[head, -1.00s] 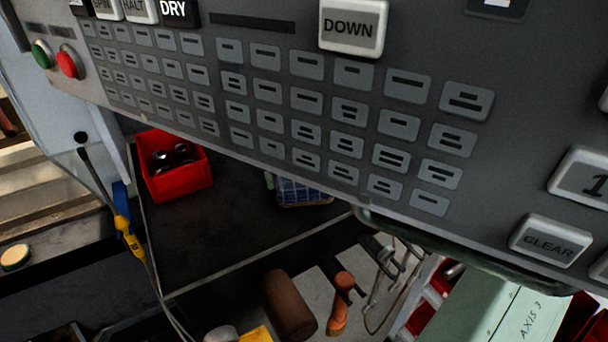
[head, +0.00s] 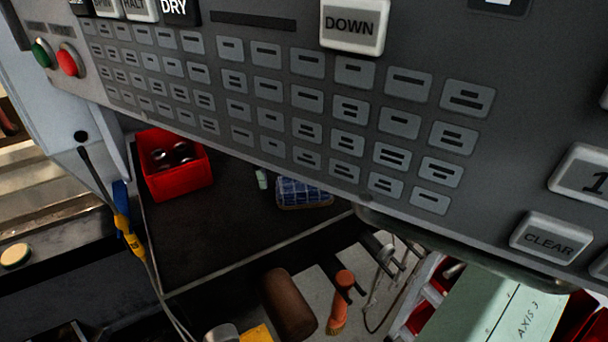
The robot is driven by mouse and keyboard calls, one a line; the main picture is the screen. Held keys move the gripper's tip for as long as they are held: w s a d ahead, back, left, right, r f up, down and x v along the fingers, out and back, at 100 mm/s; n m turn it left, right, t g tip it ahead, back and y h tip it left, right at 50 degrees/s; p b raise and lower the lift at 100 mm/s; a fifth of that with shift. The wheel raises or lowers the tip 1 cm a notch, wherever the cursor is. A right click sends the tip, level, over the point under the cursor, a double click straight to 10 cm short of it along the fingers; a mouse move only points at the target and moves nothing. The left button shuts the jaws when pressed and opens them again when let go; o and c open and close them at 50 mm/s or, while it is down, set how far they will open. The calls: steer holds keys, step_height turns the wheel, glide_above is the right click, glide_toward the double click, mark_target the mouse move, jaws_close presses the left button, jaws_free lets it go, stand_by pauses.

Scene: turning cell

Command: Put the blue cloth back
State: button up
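A blue checked cloth (head: 303,192) lies on the dark bench top (head: 215,228), right of centre. It looks folded or bunched into a small block. The grey control panel hangs in front and covers part of the bench, close above the cloth. My gripper is not in view, so I cannot see what it holds.
The control panel (head: 300,90) fills the upper view. A red bin (head: 178,182) with dark round parts stands left of the cloth, and a small pale object (head: 262,179) lies between them. A brown roll (head: 290,304) and orange-handled tool (head: 340,302) are below the bench edge.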

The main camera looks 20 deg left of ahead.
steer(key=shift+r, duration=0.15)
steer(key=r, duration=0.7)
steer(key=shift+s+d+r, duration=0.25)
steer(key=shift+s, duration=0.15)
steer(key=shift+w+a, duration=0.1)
